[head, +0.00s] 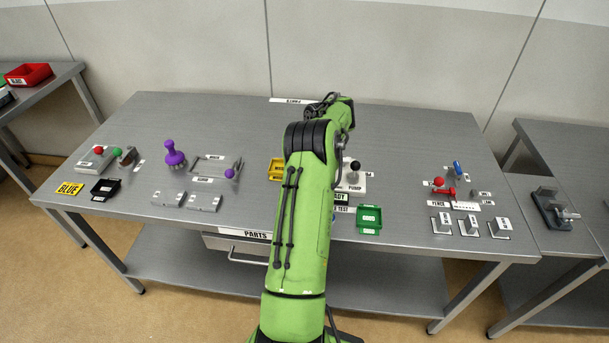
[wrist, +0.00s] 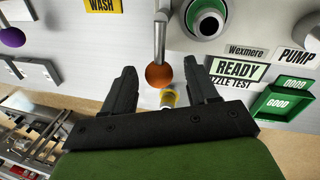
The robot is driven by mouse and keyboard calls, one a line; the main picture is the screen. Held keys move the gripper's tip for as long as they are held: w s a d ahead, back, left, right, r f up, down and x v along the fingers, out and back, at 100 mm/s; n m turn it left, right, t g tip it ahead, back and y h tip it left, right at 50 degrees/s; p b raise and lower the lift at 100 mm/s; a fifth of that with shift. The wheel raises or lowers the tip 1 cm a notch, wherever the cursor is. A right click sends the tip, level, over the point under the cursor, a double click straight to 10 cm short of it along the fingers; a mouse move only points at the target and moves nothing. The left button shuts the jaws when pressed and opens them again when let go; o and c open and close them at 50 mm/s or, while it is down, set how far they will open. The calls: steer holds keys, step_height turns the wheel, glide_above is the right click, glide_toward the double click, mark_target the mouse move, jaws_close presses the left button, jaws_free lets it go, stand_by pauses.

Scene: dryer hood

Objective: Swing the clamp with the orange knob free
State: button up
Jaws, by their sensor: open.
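In the wrist view the orange knob (wrist: 158,76) is a ball on the end of a grey rod (wrist: 160,35), which is the clamp's handle. The rod runs up out of the top of the picture, so the clamp's base is not seen. My gripper (wrist: 162,68) is open, with one black finger on each side of the knob. A gap shows between the knob and each finger, and I cannot tell their difference in height. In the head view my green arm covers the clamp, the knob and the gripper.
A green-ringed round part (wrist: 207,20) stands close right of the rod. A green GOOD bin (head: 369,219) and a black-knobbed pump lever (head: 354,167) are right of my arm. A purple-knobbed frame (head: 218,166) is left.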

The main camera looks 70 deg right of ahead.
steer(key=shift+r, duration=0.1)
step_height(320, 180, up, 15)
steer(key=s+d+p, duration=0.1)
steer(key=s+p, duration=0.1)
steer(key=p, duration=0.5)
steer(key=shift+s+d+r, duration=0.15)
steer(key=shift+s, duration=0.2)
